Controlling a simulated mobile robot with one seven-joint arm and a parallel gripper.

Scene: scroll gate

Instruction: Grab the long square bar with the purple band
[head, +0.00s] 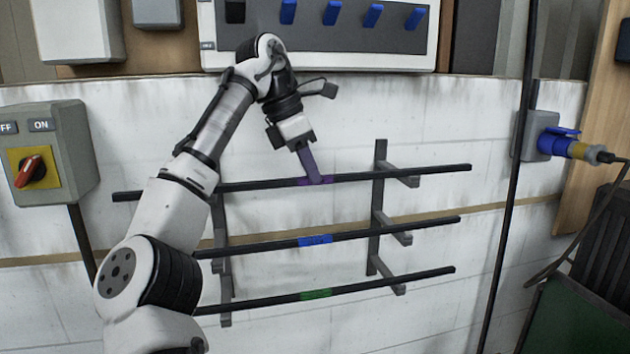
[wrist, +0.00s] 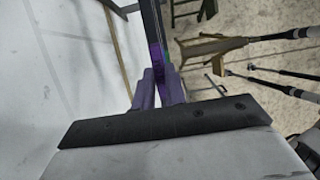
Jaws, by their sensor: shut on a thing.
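The long square bar (head: 420,172) is black with a purple band (head: 325,180) near its middle. It lies across the top arms of a wall rack in the head view. My gripper (head: 316,179) reaches down to the bar from above, with its fingers shut on it at the purple band. In the wrist view the band (wrist: 156,52) shows just beyond the tips of my gripper (wrist: 158,80). The fingers hide part of the band.
Below on the same rack (head: 380,220) lie a bar with a blue band (head: 315,240) and one with a green band (head: 315,294). A switch box (head: 45,150) is at left. A blue plug (head: 560,142) and a dark vertical cable (head: 513,180) are at right.

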